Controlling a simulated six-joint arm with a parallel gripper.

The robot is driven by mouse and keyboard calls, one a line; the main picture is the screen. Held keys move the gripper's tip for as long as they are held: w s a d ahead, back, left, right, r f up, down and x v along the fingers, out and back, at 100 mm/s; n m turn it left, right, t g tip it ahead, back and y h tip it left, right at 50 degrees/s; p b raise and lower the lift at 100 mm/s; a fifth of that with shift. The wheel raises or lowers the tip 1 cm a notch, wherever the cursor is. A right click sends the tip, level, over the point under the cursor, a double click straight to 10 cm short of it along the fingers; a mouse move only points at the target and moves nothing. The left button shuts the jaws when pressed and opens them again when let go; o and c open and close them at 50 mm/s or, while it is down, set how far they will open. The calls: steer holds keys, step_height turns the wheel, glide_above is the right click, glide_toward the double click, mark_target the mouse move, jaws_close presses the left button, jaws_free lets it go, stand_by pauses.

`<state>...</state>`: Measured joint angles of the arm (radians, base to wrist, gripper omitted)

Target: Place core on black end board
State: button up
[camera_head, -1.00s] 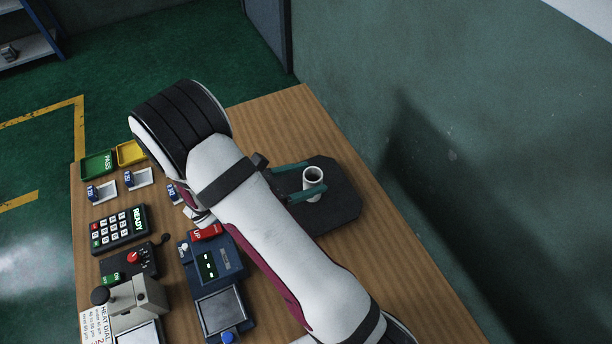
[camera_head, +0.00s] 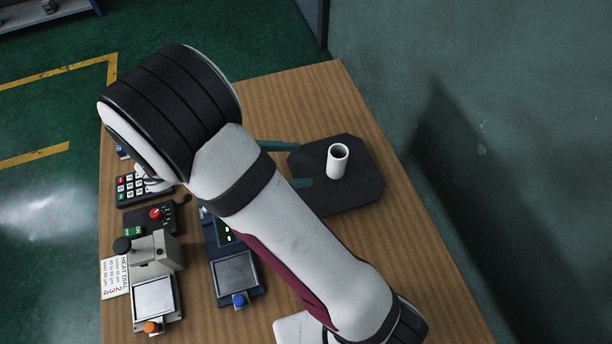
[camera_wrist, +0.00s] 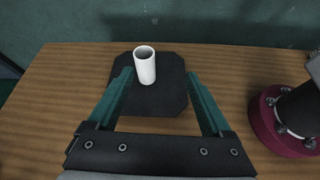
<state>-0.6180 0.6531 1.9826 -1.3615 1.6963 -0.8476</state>
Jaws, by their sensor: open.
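The core is a white hollow tube (camera_head: 338,161) standing upright on the black end board (camera_head: 362,188), a dark plate with cut corners on the table. The core also shows in the wrist view (camera_wrist: 145,66), upright near the middle of the board (camera_wrist: 166,98). My gripper (camera_head: 302,164) is open, with its green fingers pointing toward the core and apart from it. In the wrist view the fingers (camera_wrist: 160,76) are spread wide, and the core stands beyond them with nothing held between them. My arm hides part of the table's left side.
A keypad (camera_head: 134,188), a box with a red knob (camera_head: 154,216), a heat dial device (camera_head: 154,290) and a blue device with a screen (camera_head: 236,274) stand on the left of the wooden table (camera_head: 420,262). A green wall (camera_head: 500,130) rises beyond the table's right edge.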

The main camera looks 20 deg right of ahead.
steer(key=s+d+r+m+g+y, duration=0.35)
steer(key=s+r+m+y, duration=0.2)
steer(key=s+m, duration=0.4)
steer(key=s+a+r+m+t+y, duration=0.1)
steer(key=s+a+m+t+y, duration=0.2)
steer(key=m, duration=1)
steer(key=s+a+y, duration=0.2)
steer(key=s+y, duration=0.3)
steer(key=y, duration=0.1)
steer(key=shift+a+r, duration=0.3)
steer(key=shift+a, duration=0.05)
